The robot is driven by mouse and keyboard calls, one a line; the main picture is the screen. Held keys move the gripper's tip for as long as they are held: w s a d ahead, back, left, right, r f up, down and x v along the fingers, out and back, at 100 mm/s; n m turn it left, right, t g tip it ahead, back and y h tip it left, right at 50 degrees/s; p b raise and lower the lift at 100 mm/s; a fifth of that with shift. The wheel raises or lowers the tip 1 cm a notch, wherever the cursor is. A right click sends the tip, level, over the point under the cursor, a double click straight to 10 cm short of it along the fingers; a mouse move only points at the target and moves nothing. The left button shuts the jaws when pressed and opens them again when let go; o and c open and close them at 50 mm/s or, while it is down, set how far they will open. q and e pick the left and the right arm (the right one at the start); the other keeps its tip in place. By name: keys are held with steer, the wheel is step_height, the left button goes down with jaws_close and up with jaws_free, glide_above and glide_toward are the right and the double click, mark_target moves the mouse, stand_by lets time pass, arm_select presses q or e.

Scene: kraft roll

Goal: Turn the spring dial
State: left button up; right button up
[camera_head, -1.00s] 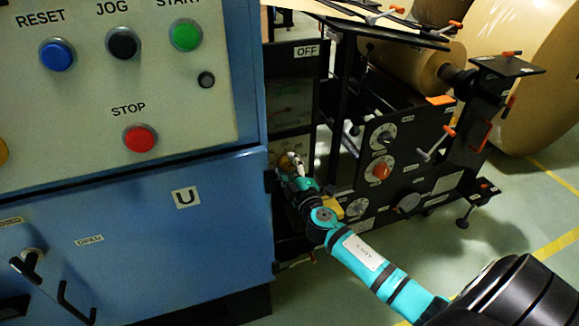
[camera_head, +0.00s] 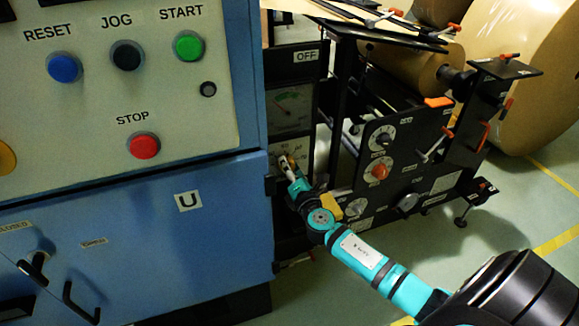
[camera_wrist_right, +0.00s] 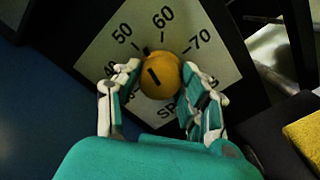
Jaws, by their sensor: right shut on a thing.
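The spring dial is an orange-yellow round knob (camera_wrist_right: 161,76) with a dark pointer mark, on a pale scale plate (camera_wrist_right: 205,45) numbered 50, 60, 70, with part of a label starting "SP" showing. In the right wrist view my right gripper (camera_wrist_right: 160,88) has its fingers on both sides of the knob, shut on it. The mark on the knob leans toward the upper left. In the head view the right gripper (camera_head: 289,172) reaches the dial plate (camera_head: 302,152) on the dark machine panel and hides part of it. My left gripper is not in view.
A blue cabinet (camera_head: 140,225) with RESET, JOG, START and STOP buttons stands close on the left. A gauge (camera_head: 290,104) sits above the dial. A black panel with an orange knob (camera_head: 379,172) stands to the right. Large kraft rolls (camera_head: 535,70) stand behind.

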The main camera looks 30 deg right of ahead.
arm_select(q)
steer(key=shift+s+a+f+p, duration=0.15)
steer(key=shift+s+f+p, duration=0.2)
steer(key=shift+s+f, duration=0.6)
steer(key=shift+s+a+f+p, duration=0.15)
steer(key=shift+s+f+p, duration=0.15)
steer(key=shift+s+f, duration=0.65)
arm_select(e)
steer(key=shift+r+n, duration=0.1)
steer(key=shift+n, duration=2.5)
steer(key=o, duration=1.2)
steer(key=shift+w, duration=0.1)
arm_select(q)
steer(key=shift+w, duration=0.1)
arm_select(e)
steer(key=v, duration=1.2)
